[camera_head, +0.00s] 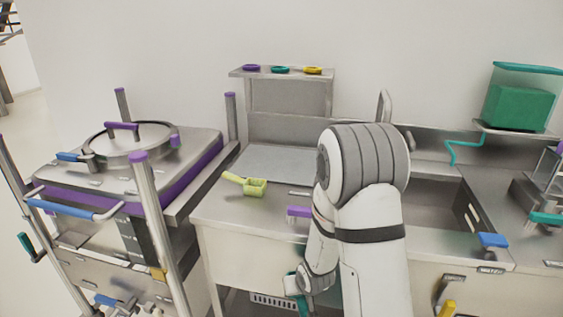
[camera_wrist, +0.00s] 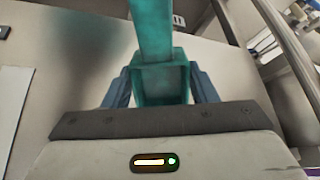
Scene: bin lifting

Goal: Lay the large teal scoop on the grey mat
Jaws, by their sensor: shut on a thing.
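My gripper (camera_wrist: 160,92) is shut on the teal scoop (camera_wrist: 158,30), with one finger on each side of its teal block-like part in the wrist view. In the head view, a small teal part of the scoop (camera_head: 294,285) shows beside my wrist, low in front of the counter. My arm hides most of the gripper and scoop there. The grey mat (camera_head: 272,163) appears as a flat grey rectangle at the back of the counter, left of my arm. Nothing is seen lying on its visible part.
A lime-green scoop (camera_head: 254,187) lies on the counter in front of the mat. A purple item (camera_head: 298,211) is partly hidden by my arm. A shelf (camera_head: 282,74) with small coloured rings stands behind. A sink (camera_head: 440,205) is right, a lidded cooker (camera_head: 130,143) left.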

